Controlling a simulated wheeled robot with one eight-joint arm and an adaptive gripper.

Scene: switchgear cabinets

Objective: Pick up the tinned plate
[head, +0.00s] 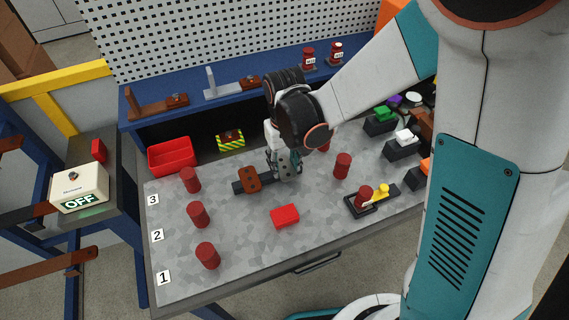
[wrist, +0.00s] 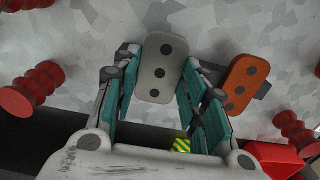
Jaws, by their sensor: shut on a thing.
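The tinned plate is a light grey, rounded plate with dark holes. In the wrist view the tinned plate (wrist: 161,70) sits between the two fingers of my gripper (wrist: 158,92), which is shut on it. In the head view my gripper (head: 285,166) points down over the back middle of the grey worktop. The plate is hard to separate from the fingers there. A copper-coloured plate (head: 249,178) with dark holes stands just left of my gripper on a dark bar (head: 268,182). In the wrist view this copper plate (wrist: 240,83) is right of the fingers, apart from them.
Dark red ribbed posts (head: 197,214) stand at the worktop's left, with another (head: 342,165) right of my gripper. A red block (head: 285,216) lies in front. A red bin (head: 171,157) and yellow-black striped block (head: 230,140) are behind. A switch-like unit (head: 366,198) stands at right.

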